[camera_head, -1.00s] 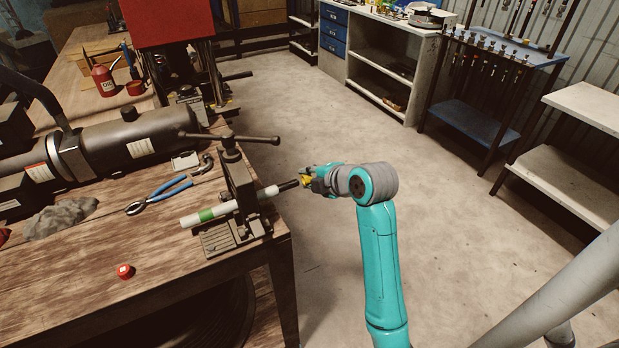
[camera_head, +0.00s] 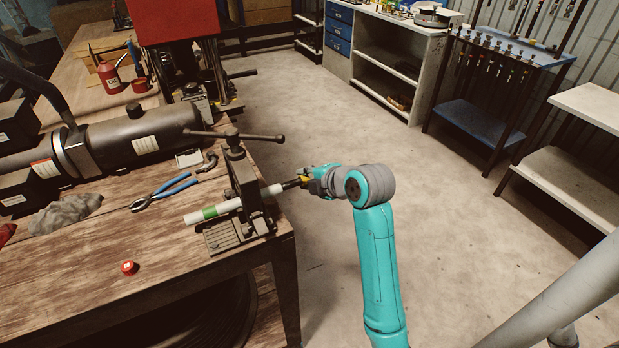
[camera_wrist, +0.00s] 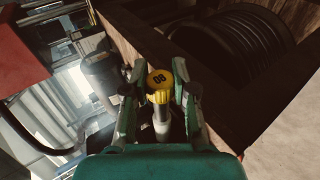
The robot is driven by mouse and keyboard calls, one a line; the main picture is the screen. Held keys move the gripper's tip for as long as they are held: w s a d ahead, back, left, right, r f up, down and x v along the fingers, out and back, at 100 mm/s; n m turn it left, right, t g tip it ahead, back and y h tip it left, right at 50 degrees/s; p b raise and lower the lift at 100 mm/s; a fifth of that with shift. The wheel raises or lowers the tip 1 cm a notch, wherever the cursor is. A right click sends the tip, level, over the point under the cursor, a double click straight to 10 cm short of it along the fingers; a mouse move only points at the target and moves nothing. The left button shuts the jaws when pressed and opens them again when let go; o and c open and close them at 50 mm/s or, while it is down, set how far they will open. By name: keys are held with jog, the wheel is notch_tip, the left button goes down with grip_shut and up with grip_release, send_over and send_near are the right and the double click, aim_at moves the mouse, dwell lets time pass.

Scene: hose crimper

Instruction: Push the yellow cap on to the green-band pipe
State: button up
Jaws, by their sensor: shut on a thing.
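The green-band pipe (camera_head: 213,211) is white with a dark right end. It is clamped in the bench vise (camera_head: 243,190), and its dark end (camera_head: 290,185) sticks out past the table edge. My gripper (camera_head: 307,179) is shut on the yellow cap (camera_head: 303,181), right at that dark end. The cap meets or nearly meets the tip; how far it sits on is hidden. In the wrist view the yellow cap (camera_wrist: 159,80) shows a dark number on its face, between the two fingers of my gripper (camera_wrist: 158,90).
A red cap (camera_head: 129,267) and blue-handled pliers (camera_head: 165,191) lie on the wooden table (camera_head: 80,290). A large dark cylinder (camera_head: 120,143) lies behind them. The vise handle (camera_head: 235,135) rises above the pipe.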

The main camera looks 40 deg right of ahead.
jog(key=shift+w+a, duration=0.15)
jog(key=shift+a, duration=0.4)
jog(key=o, duration=0.8)
jog(key=shift+r, duration=0.1)
jog(key=v, duration=0.7)
jog(key=shift+s, duration=0.2)
jog(key=shift+s+a, duration=0.1)
